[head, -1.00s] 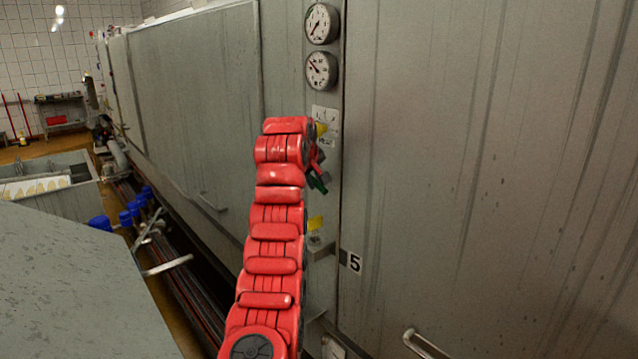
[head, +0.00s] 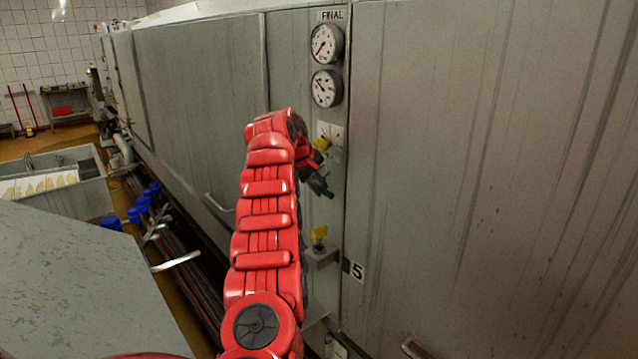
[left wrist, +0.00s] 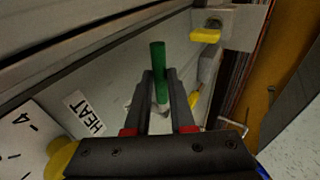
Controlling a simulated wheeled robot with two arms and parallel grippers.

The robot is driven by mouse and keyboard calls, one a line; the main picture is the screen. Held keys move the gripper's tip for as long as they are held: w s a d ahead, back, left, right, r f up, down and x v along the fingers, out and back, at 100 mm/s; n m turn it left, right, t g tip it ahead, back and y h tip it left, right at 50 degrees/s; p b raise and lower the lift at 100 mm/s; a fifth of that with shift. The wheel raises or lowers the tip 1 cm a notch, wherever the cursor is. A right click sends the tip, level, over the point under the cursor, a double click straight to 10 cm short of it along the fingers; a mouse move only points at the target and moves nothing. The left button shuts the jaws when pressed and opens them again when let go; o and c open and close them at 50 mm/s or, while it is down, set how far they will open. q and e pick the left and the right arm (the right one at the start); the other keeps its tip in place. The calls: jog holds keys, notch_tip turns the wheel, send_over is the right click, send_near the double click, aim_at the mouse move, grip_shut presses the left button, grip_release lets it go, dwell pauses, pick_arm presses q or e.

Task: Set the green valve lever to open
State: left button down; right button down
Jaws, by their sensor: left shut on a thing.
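The green valve lever (left wrist: 158,58) is a slim green handle. In the left wrist view it stands between my left gripper's dark fingers (left wrist: 160,82), its end sticking out past their tips. My left gripper is shut on it. In the head view the gripper (head: 315,180) is at the narrow grey panel, below the gauges, with the lever's green end (head: 328,194) showing just beyond the fingers. The lever's pivot is largely hidden. My red left arm covers part of the panel. My right gripper is not in view.
Two round gauges (head: 326,43) and (head: 326,88) sit above on the panel. A yellow handle (head: 319,232) is below the lever, and another yellow part (head: 321,145) is close above the gripper. A "HEAT" label (left wrist: 84,113) is beside the fingers. A metal door handle (head: 425,348) is at lower right.

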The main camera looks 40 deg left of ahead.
pick_arm(q)
jog(key=shift+a+r, duration=0.15)
jog(key=shift+r, duration=0.1)
jog(key=c, duration=1.1)
grip_release()
jog(key=shift+c, duration=0.2)
jog(key=o, duration=0.4)
jog(key=shift+w+f, duration=0.1)
jog(key=shift+f, duration=0.05)
jog(key=shift+s+r, duration=0.3)
jog(key=shift+r, duration=0.05)
jog(key=p+v, duration=0.8)
jog(key=v, duration=0.8)
jog(key=shift+s+r, duration=0.15)
